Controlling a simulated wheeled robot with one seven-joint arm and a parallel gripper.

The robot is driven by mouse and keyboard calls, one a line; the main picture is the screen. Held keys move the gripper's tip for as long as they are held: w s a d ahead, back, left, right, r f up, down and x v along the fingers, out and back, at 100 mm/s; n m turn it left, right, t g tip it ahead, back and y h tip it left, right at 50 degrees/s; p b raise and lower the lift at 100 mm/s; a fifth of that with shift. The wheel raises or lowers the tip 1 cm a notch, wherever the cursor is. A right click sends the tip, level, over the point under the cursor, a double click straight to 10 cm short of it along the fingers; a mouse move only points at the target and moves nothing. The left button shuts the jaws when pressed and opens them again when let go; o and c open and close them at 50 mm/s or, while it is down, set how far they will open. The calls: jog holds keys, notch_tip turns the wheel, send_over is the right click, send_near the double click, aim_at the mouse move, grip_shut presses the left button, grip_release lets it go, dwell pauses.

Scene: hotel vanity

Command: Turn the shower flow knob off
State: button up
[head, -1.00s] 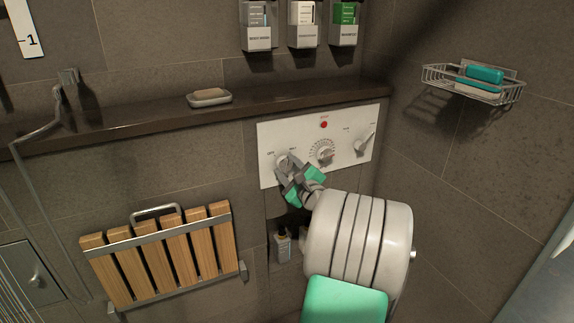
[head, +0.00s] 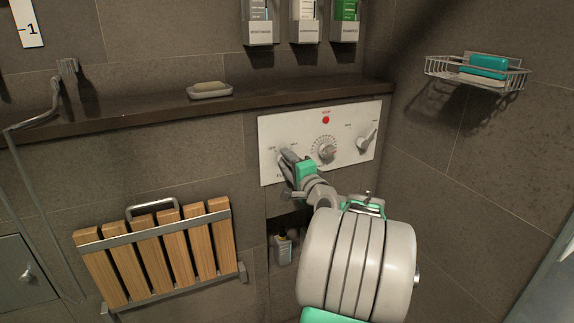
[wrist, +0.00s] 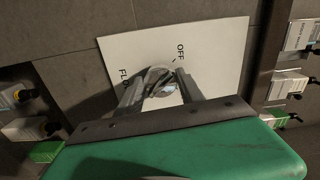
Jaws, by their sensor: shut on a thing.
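The white shower control panel (head: 350,167) is on the back wall, with a red button, a round dial in the middle and a lever knob at the right. My gripper (head: 287,157) is at the panel's left knob, which it mostly hides in the head view. In the wrist view my gripper (wrist: 157,79) has its two fingers on either side of the metal flow knob (wrist: 161,83), shut on it. The panel beside it (wrist: 215,45) carries the word OFF and a partly hidden word starting FLO. The knob's exact pointing is hard to tell.
A dark ledge (head: 120,108) with a soap dish (head: 210,91) runs above the panel. Dispensers (head: 304,30) hang above it. A wire basket (head: 478,72) is on the right wall. A folded wooden seat (head: 160,250) is at lower left. A small bottle (head: 282,250) stands below the panel.

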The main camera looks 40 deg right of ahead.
jog(key=shift+d+r+n+b, duration=0.15)
jog(key=shift+r+n+b, duration=0.15)
jog(key=shift+n, duration=0.2)
jog(key=shift+r, duration=0.1)
jog(key=o, duration=1.1)
jog(key=shift+d, duration=0.15)
jog(key=shift+o, duration=1.4)
jog(key=shift+f, duration=0.2)
jog(key=shift+a, duration=0.2)
